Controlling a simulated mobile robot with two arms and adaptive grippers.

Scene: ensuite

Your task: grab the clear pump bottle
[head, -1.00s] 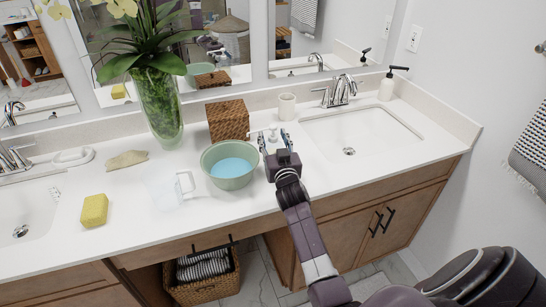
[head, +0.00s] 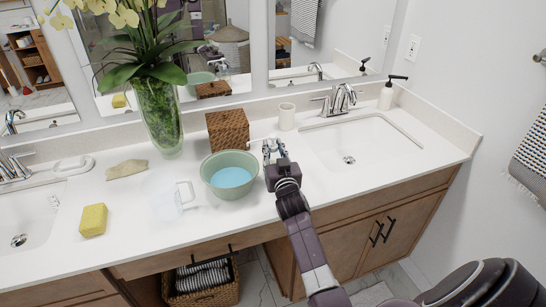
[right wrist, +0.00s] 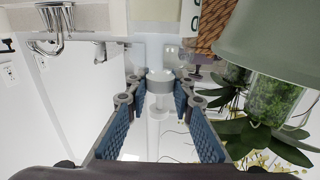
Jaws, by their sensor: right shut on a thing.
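The clear pump bottle (right wrist: 160,82) shows in the right wrist view as a pale, see-through shape with a round collar, between the two blue-padded fingers. My right gripper (head: 273,152) is shut on it above the counter, just right of the green bowl. In the right wrist view the right gripper's fingers (right wrist: 158,100) flank the bottle on both sides. In the head view the gripper hides most of the bottle. I cannot tell whether its base touches the counter. My left gripper is not in view.
Close left is a green bowl (head: 248,165) of blue liquid; behind stand a woven box (head: 228,131) and white cup (head: 286,116). A sink (head: 368,143) lies right. A clear jug (head: 165,198), glass vase (head: 160,115) and yellow sponge (head: 93,220) stand left. The counter's front strip is clear.

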